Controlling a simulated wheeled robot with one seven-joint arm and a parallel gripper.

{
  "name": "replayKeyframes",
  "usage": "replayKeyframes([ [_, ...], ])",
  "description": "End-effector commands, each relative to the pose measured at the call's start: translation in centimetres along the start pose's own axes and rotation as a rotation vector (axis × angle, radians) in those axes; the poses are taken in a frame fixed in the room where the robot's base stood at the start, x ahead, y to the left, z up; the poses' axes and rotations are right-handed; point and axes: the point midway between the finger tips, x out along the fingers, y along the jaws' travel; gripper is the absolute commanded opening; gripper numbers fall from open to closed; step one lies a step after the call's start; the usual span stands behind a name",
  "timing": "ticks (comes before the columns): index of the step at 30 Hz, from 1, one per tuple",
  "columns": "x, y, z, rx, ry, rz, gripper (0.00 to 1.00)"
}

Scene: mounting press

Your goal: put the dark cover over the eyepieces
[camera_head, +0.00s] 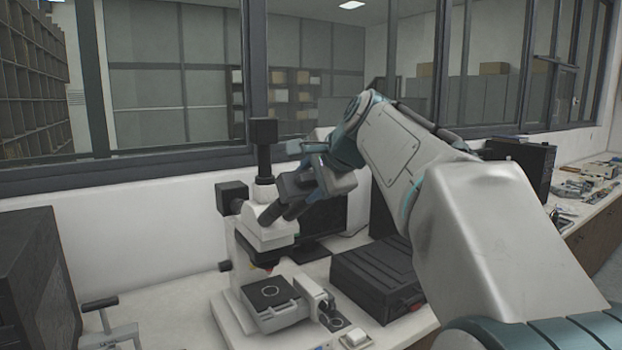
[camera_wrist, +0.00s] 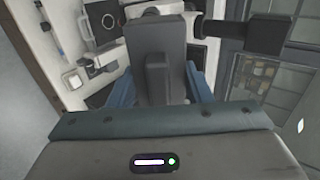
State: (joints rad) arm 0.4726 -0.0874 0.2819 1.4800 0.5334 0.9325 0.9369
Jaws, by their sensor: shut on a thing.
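The microscope (camera_head: 265,235) is white with black parts and stands on the bench. Its two dark eyepieces (camera_head: 271,213) point up and to the right. My gripper (camera_head: 310,170) is shut on the dark cover (camera_head: 294,185) right at the upper ends of the eyepieces. In the wrist view the cover (camera_wrist: 157,50) is a dark block with a raised rib, between the blue fingers of my gripper (camera_wrist: 160,88). It hides the eyepieces there. I cannot tell whether the cover touches them or sits around them.
A black ribbed case (camera_head: 377,275) lies on the bench right of the microscope. A dark monitor (camera_head: 323,220) stands behind it. A dark cabinet (camera_head: 40,280) is at the left. A window frame (camera_head: 150,160) runs behind the bench.

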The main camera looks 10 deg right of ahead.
Motion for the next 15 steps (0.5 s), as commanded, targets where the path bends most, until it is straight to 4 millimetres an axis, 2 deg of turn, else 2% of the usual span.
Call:
replayKeyframes([
  [8, 2.8, 1.6, -0.1, 0.003, 0.001, 0.001, 0.22],
  [15, 4.8, 1.3, -0.2, 0.002, 0.001, 0.002, 0.22],
])
